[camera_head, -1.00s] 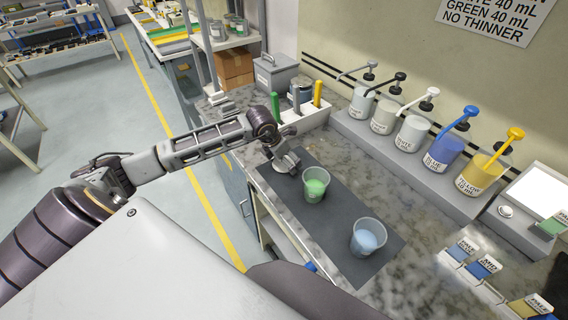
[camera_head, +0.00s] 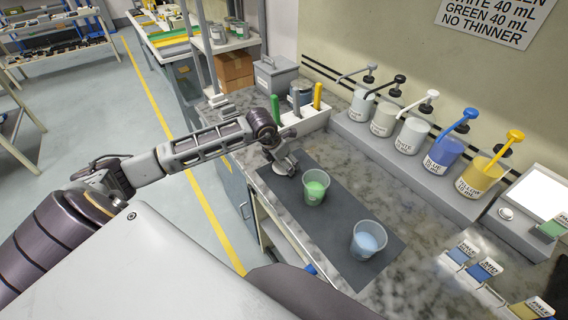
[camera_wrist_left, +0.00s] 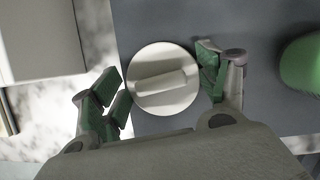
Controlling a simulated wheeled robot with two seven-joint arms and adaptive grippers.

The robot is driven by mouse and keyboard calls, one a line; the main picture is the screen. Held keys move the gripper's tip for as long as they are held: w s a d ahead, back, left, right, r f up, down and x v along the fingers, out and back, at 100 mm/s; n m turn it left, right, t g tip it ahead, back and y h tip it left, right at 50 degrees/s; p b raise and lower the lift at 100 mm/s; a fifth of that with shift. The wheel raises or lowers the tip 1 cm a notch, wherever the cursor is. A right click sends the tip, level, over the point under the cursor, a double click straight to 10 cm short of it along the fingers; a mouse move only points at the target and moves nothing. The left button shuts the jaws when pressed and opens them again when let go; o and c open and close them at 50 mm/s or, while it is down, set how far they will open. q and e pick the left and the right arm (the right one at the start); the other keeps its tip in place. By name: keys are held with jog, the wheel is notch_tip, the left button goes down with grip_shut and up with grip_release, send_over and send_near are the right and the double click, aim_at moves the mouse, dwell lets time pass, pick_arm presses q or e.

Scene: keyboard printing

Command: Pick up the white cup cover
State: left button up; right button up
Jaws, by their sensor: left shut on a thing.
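The white cup cover (camera_wrist_left: 164,78) is a round disc with a raised bar across its top, seen in the left wrist view. It shows in the head view (camera_head: 286,167) as a small pale shape at the far left end of the dark mat (camera_head: 335,236). My left gripper (camera_wrist_left: 166,92) has its green-padded fingers on either side of the cover and is shut on it. Whether the cover touches the mat is hard to tell. A cup of green liquid (camera_head: 315,188) stands close beside the gripper. My right gripper is not in view.
A cup of pale blue liquid (camera_head: 367,241) stands nearer on the mat. Several pump bottles (camera_head: 411,136) line the back on a grey rack. A white holder (camera_head: 303,121) with green and yellow handles stands behind the gripper.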

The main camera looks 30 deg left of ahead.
pick_arm(q)
notch_tip(320, 180, up, 9)
jog(key=shift+f+b, duration=0.15)
jog(key=shift+b, duration=0.4)
jog(key=shift+r, duration=0.6)
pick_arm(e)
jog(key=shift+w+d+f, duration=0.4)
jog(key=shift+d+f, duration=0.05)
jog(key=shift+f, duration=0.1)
pick_arm(q)
jog(key=shift+r, duration=0.1)
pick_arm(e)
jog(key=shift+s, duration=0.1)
